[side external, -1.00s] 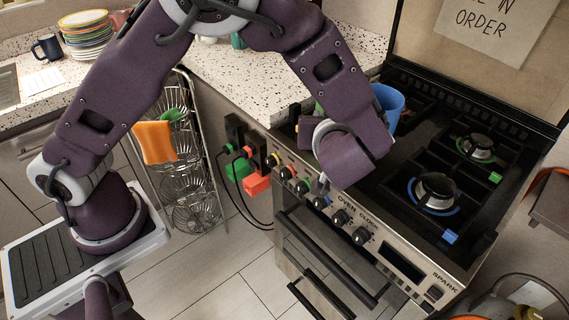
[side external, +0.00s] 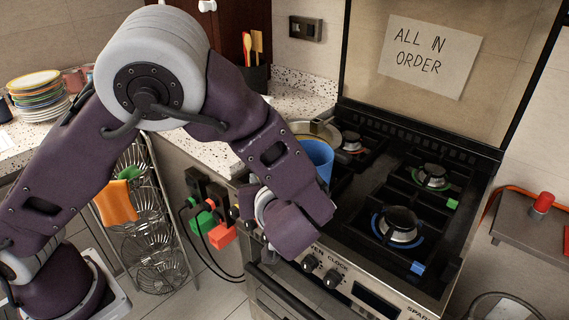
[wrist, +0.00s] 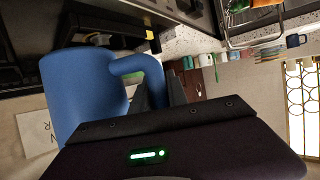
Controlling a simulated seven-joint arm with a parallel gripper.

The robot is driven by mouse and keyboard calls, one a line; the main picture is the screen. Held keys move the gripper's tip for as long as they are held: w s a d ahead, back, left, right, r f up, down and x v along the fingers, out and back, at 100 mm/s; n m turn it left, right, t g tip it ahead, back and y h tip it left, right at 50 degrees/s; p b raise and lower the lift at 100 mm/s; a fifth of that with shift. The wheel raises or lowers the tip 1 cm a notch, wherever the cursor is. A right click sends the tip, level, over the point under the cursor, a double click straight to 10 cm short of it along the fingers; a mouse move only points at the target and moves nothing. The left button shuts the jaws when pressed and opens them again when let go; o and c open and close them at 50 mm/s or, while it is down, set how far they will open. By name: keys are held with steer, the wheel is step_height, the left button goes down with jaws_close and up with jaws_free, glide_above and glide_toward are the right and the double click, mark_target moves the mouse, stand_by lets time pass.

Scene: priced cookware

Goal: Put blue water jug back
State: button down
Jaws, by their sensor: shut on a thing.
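The blue water jug (side external: 318,158) is over the left part of the stove top (side external: 355,215). Its lower part is hidden behind my arm in the side view, so I cannot tell whether it touches the stove. In the wrist view the jug (wrist: 82,95) fills the left side, with its handle (wrist: 138,66) toward my fingers. My gripper (wrist: 160,86) is shut on the jug at its handle. In the side view my fingers are hidden behind my purple wrist.
Burners with red (side external: 350,143), green (side external: 433,177) and blue (side external: 398,226) rings are on the stove. A pan (side external: 316,130) is behind the jug. A wire basket rack (side external: 150,240) stands left of the stove. Stacked plates (side external: 38,97) are on the counter at far left.

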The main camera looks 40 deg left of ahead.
step_height(320, 180, up, 8)
steer(key=r, duration=0.1)
steer(key=w+a+f+n+g+y, duration=0.1)
steer(key=w+a+n+g, duration=0.1)
steer(key=w+a, duration=0.4)
steer(key=w+a+n+g, duration=0.1)
steer(key=w+a, duration=0.3)
steer(key=a, duration=0.4)
steer(key=w+a+n+g+y, duration=0.1)
steer(key=w+a+n+g, duration=0.2)
steer(key=a, duration=1.8)
steer(key=f, duration=1.4)
steer(key=shift+s+d+f, duration=0.1)
steer(key=shift+d+f, duration=0.15)
steer(key=shift+f, duration=0.05)
steer(key=c, duration=1.3)
jaws_free()
steer(key=shift+f, duration=0.15)
